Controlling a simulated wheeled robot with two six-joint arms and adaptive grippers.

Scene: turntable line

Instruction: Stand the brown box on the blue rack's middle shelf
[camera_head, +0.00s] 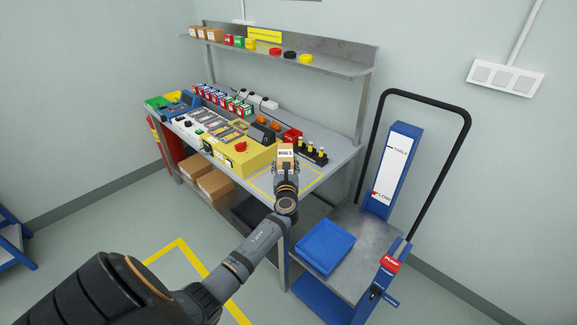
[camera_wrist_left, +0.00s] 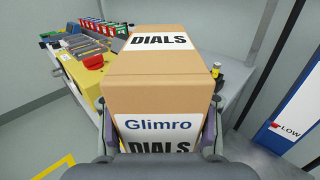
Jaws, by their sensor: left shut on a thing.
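The brown box (camera_head: 285,152), with white "DIALS" and "Glimro" labels, is held in my left gripper (camera_head: 286,170) above the right end of the workbench. In the left wrist view the box (camera_wrist_left: 160,85) fills the middle, upright, with the gripper's fingers (camera_wrist_left: 160,135) shut on its two sides. Part of a blue rack (camera_head: 14,243) shows at the left edge of the head view, with a grey shelf surface. The rest of it is cut off, so I cannot tell its middle shelf. My right gripper is not in view.
The workbench (camera_head: 335,160) carries a yellow machine (camera_head: 250,157), small coloured boxes and black holders with yellow tops (camera_head: 311,152). A blue lift cart (camera_head: 345,225) with a blue tray (camera_head: 324,246) stands at the right. Open floor lies between bench and rack.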

